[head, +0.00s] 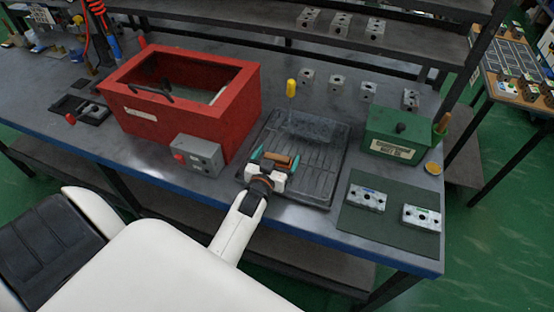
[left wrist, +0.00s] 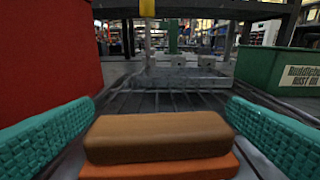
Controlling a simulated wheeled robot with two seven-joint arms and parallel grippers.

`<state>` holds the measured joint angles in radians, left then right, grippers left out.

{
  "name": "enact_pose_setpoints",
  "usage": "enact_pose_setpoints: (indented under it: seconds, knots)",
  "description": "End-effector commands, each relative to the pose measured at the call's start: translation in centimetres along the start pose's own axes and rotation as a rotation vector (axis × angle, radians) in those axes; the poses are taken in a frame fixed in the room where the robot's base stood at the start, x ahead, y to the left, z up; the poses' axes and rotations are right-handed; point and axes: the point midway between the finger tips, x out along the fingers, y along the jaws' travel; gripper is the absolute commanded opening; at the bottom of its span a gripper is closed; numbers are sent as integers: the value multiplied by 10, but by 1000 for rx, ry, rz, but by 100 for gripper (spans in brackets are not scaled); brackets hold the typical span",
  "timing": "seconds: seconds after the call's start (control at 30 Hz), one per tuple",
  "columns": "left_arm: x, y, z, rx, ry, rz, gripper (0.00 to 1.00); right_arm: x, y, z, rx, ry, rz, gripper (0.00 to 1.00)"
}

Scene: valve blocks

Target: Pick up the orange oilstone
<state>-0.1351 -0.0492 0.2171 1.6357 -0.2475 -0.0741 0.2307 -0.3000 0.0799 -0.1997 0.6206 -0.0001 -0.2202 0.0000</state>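The oilstone (head: 279,160) is a small block lying on the dark ribbed tray (head: 318,180). The left wrist view shows it close up (left wrist: 160,137), with a brown upper layer over an orange lower layer. My left gripper (head: 276,158) is low over the tray's front left part, its teal ribbed fingers on either side of the block. In the left wrist view, gaps show between the block and both fingers. The gripper is open and holds nothing. My right gripper is not in view.
A red open-topped tank (head: 190,120) with a grey control box (head: 197,156) stands left of the tray. A green rust-oil box (head: 397,133) stands to the right. Valve blocks (head: 366,199) lie on a green mat (head: 388,226). A yellow-topped object (head: 291,88) stands behind the oilstone.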

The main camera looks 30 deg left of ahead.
Motion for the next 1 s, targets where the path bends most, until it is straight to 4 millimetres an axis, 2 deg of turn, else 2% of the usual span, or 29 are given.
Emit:
enact_pose_setpoints:
  seconds: [0.03,0.3,0.53,0.63,1.0]
  knots:
    - [0,0,0,0,0,0,88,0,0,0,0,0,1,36]
    - [0,0,0,0,0,0,46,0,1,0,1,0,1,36]
    - [0,0,2,0,-1,0,45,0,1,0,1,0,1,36]
    - [-1,0,11,0,-4,-1,45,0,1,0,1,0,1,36]
    - [-12,0,80,2,-5,-3,45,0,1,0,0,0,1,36]
